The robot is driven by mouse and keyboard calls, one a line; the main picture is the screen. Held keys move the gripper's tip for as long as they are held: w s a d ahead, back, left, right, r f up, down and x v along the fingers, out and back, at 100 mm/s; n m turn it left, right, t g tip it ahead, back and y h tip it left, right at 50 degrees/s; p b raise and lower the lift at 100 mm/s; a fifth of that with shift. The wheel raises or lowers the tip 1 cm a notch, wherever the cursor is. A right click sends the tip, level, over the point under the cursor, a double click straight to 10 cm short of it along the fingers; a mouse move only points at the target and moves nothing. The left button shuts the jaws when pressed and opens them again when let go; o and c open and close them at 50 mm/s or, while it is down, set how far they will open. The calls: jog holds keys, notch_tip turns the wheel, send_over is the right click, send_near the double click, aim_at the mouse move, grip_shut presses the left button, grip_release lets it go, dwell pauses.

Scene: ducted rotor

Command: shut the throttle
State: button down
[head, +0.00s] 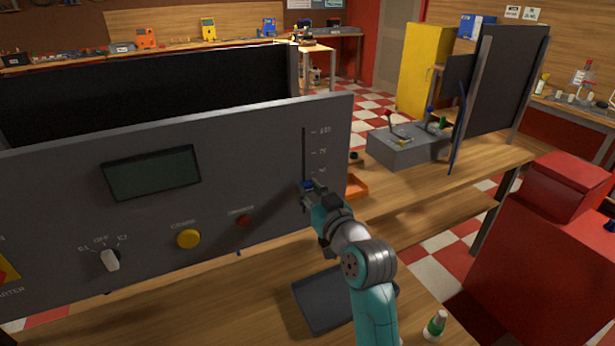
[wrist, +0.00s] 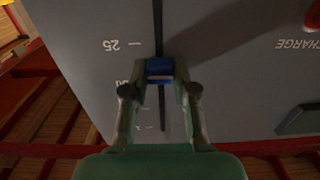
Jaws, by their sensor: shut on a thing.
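The throttle is a blue knob (head: 307,185) in a dark vertical slot (head: 304,150) at the right end of the grey control panel (head: 75,225). Marks beside the slot rise to 100 at its top. The knob sits low in the slot, seemingly between the 25 and 50 marks. My gripper (head: 311,187) is at the panel face, shut on the knob. In the wrist view the blue knob (wrist: 160,68) is between my two green fingers (wrist: 160,82), which partly hide the scale.
The panel also carries a dark display (head: 152,173), a yellow button (head: 188,238), a red charge light (head: 243,221) and a rotary switch (head: 110,259). A dark tray (head: 318,308) and a small bottle (head: 435,325) are on the bench near my arm. A red toolbox (head: 550,240) stands at right.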

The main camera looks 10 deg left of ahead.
aim_at(304, 210)
notch_tip(304, 210, down, 8)
dwell(0.5)
jog(key=c, duration=0.9)
grip_release()
jog(key=v, duration=1.2)
